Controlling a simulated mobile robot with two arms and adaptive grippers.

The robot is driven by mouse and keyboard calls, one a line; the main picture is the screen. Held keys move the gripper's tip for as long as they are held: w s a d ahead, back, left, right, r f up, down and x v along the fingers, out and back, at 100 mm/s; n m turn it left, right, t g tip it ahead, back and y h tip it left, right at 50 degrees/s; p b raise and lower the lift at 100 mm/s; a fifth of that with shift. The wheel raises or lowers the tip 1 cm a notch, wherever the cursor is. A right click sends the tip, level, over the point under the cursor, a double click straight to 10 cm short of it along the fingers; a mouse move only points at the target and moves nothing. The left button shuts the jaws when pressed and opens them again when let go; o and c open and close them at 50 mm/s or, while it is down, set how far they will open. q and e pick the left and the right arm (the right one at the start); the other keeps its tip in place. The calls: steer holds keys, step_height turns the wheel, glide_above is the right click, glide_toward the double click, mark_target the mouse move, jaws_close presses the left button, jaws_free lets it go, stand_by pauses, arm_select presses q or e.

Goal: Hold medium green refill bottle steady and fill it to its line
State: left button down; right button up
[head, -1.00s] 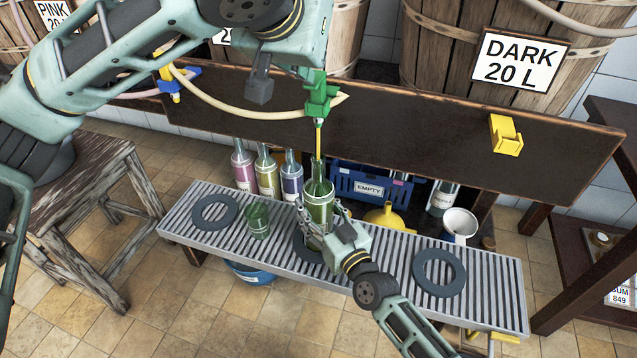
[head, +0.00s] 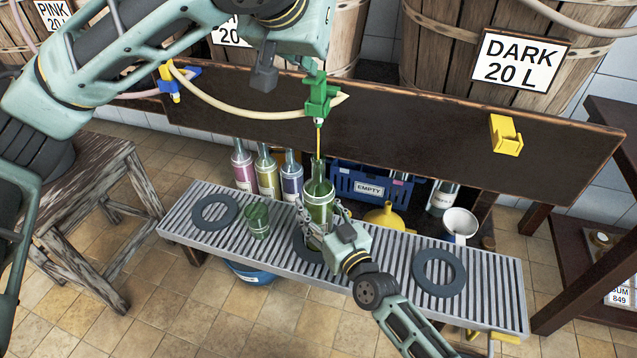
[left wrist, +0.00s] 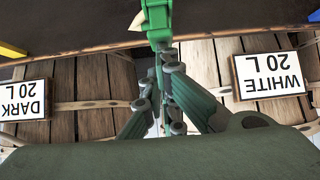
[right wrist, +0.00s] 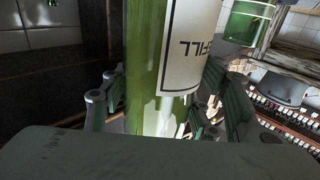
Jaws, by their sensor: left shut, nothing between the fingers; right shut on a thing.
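The green refill bottle (head: 319,192) stands upright over a dark ring on the slatted rack, below the green tap (head: 319,100). A thin golden stream (head: 318,142) runs from the tap's nozzle down to the bottle's mouth. My right gripper (head: 322,220) is shut around the bottle's lower part. The right wrist view shows the bottle (right wrist: 145,60) close up, with a white label reading FILL; I cannot tell the liquid level. My left gripper (left wrist: 165,80) is shut and empty at the tap's upper end; its fingertips are mostly hidden in the head view.
A green glass (head: 257,220) stands left of the bottle on the slatted rack (head: 393,268). Dark rings lie at both sides. Several bottles (head: 266,175), a blue EMPTY crate (head: 368,186), a yellow funnel (head: 384,217) and a white mug (head: 459,224) are behind.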

arm_select(q)
steer(key=r, duration=0.4)
steer(key=shift+w+d+r, duration=0.1)
steer(key=shift+w+d, duration=0.05)
steer(key=shift+w, duration=0.1)
steer(key=w+r+v, duration=0.1)
steer(key=v, duration=0.8)
steer(key=shift+r, duration=0.55)
steer(key=shift+s+d, duration=0.1)
arm_select(e)
steer(key=o, duration=1.6)
steer(key=shift+o, duration=0.2)
steer(key=shift+s, duration=0.1)
steer(key=v, duration=1.2)
